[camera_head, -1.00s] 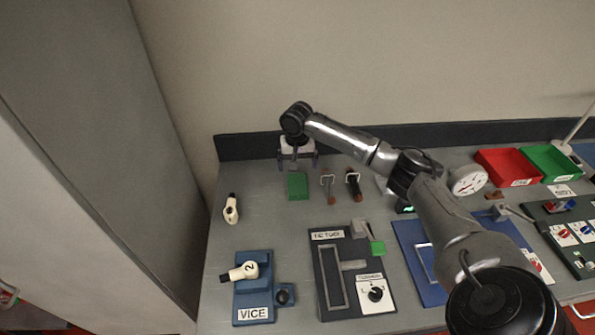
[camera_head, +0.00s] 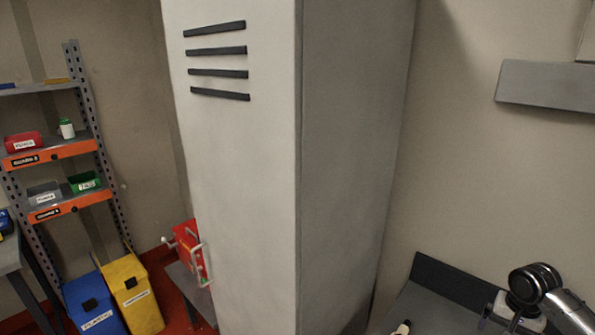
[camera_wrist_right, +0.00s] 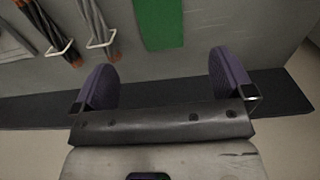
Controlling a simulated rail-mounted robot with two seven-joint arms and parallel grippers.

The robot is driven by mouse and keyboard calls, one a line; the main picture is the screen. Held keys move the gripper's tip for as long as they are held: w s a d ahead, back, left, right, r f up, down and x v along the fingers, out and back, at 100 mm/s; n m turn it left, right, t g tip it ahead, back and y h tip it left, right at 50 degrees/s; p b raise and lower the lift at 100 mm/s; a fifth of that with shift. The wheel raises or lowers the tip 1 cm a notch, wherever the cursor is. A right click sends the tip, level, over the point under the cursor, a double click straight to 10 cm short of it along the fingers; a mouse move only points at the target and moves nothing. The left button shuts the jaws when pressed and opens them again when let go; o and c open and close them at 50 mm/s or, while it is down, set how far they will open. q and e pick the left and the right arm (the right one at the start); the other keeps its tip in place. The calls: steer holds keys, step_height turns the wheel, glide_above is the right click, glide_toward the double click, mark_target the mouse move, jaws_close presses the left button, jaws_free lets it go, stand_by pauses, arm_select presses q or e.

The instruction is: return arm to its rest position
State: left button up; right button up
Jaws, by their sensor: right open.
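My right arm (camera_head: 566,308) shows at the lower right corner of the head view, over the workbench's back part. In the right wrist view my right gripper (camera_wrist_right: 165,78) has its two purple fingers wide apart, with nothing between them. A green block (camera_wrist_right: 158,22) lies on the grey bench just beyond the fingers, apart from them. My left arm and gripper are in neither view.
Two dark tools with metal loops (camera_wrist_right: 98,38) lie left of the green block. In the head view a tall grey locker (camera_head: 245,170) stands beside the workbench (camera_head: 425,303). Farther left are a shelf rack (camera_head: 85,100), a blue bin (camera_head: 95,300) and a yellow bin (camera_head: 133,292).

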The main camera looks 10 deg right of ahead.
steer(key=w+a+r+n+t+h, duration=0.55)
steer(key=r+n, duration=0.45)
steer(key=n, duration=0.2)
steer(key=s+a+r+n+t+y+p, duration=0.1)
steer(key=a+r+n+t+p, duration=0.2)
steer(key=a, duration=0.4)
steer(key=s+a+r+t+p, duration=0.1)
steer(key=a+r+t+p, duration=0.2)
steer(key=a, duration=0.4)
steer(key=s+a+r+g+y+p, duration=0.2)
steer(key=s+a+y+p, duration=0.1)
steer(key=s+a+p, duration=0.8)
steer(key=s+a+f+m+g+y+p, duration=0.1)
steer(key=s+a+g+p, duration=0.1)
steer(key=s+p, duration=0.5)
steer(key=s+a+m+g+p, duration=0.1)
steer(key=s+a+g+p, duration=0.2)
steer(key=s+p, duration=0.4)
steer(key=s, duration=0.5)
steer(key=shift+s+f+m+y+p, duration=0.2)
steer(key=shift+f+m+y+p, duration=0.1)
steer(key=shift+f+y, duration=0.05)
steer(key=shift+a+g, duration=0.1)
steer(key=shift+g, duration=0.15)
